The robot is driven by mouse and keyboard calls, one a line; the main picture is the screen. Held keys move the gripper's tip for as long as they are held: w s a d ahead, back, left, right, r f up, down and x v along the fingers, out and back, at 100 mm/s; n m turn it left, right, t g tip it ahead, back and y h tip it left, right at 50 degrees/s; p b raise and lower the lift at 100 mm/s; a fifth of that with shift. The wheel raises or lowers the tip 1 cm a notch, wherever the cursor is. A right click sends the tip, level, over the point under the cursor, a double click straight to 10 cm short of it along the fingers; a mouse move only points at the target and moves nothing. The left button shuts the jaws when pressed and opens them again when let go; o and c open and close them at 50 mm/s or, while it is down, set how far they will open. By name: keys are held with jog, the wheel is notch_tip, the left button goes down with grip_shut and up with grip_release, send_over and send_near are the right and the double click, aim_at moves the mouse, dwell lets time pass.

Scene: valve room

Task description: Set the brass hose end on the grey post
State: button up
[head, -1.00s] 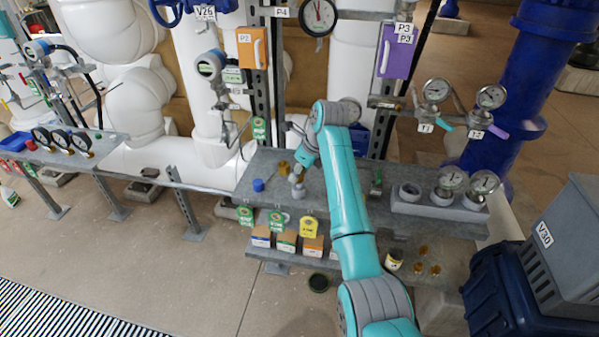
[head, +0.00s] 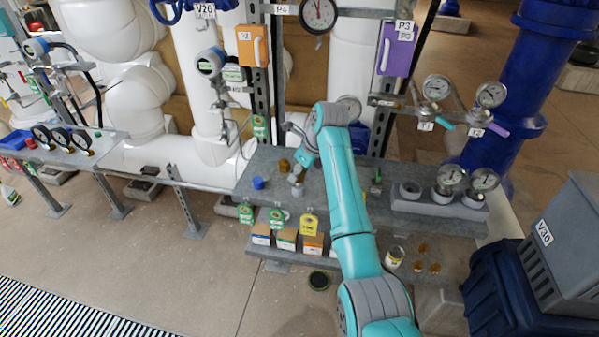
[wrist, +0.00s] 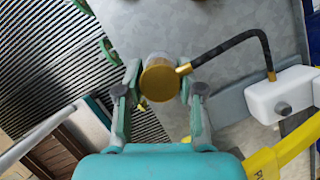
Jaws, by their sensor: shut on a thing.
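The brass hose end (wrist: 160,80) shows in the wrist view as a round brass cap with a small side nipple. A black hose (wrist: 230,48) runs from it to a white block (wrist: 278,97) at the right. My gripper (wrist: 160,92) is shut on the hose end, with one finger on each side. A paler cylinder shows just beyond the cap; I cannot tell whether it is the grey post or part of the hose end. In the head view my gripper (head: 298,178) is low over the grey bench, and the arm partly hides the spot.
A blue cap (head: 258,183) and a brass-coloured piece (head: 284,165) stand on the bench near my gripper. A grey block with gauges (head: 440,197) is to the right.

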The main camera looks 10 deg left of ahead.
jog(key=shift+f, duration=0.95)
dwell(0.6)
dwell(0.4)
jog(key=o, duration=1)
jog(key=shift+o, duration=0.2)
jog(key=shift+r, duration=0.1)
